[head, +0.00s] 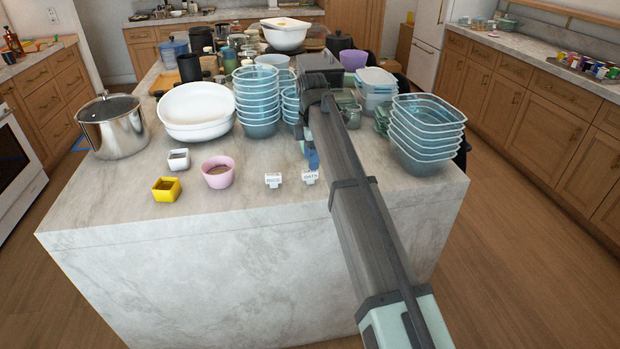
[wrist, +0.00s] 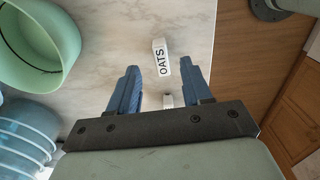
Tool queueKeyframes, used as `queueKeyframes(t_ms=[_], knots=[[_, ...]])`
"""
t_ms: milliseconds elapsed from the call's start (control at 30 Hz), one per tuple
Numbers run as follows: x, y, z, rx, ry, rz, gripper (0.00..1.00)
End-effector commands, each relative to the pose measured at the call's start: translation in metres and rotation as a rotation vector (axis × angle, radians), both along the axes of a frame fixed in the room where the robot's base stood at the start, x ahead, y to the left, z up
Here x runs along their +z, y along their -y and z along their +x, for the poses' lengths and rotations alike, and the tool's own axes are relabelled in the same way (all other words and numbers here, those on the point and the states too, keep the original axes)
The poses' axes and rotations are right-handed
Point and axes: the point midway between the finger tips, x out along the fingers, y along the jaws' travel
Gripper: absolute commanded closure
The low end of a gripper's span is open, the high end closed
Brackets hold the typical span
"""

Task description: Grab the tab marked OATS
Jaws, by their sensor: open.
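The white tab marked OATS (head: 310,178) stands near the front edge of the marble island. In the wrist view the OATS tab (wrist: 159,58) lies between the two blue fingers of my gripper (wrist: 160,60), with a gap on each side. My gripper (head: 312,158) is open and empty, just above and behind the tab in the head view. A similar white tab (head: 273,180), which seems to read RICE, stands to its left. A small white piece (wrist: 167,100) shows between the finger bases; I cannot tell what it belongs to.
Stacked blue bowls (head: 257,105) and clear blue containers (head: 425,135) flank my arm. A pink cup (head: 218,172), yellow cup (head: 166,189), white cup (head: 179,160), white dishes (head: 196,110) and steel pot (head: 113,125) stand left. The island's front edge is close.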

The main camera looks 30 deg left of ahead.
Motion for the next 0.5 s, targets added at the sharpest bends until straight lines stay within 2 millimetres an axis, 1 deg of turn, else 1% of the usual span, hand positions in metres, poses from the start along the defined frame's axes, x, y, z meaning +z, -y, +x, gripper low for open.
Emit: queueKeyframes(t_ms=[267, 500], knots=[[-0.016, 0.0, -0.002, 0.0, -0.001, -0.001, 0.51], [-0.047, -0.001, -0.005, -0.001, -0.001, -0.001, 0.51]])
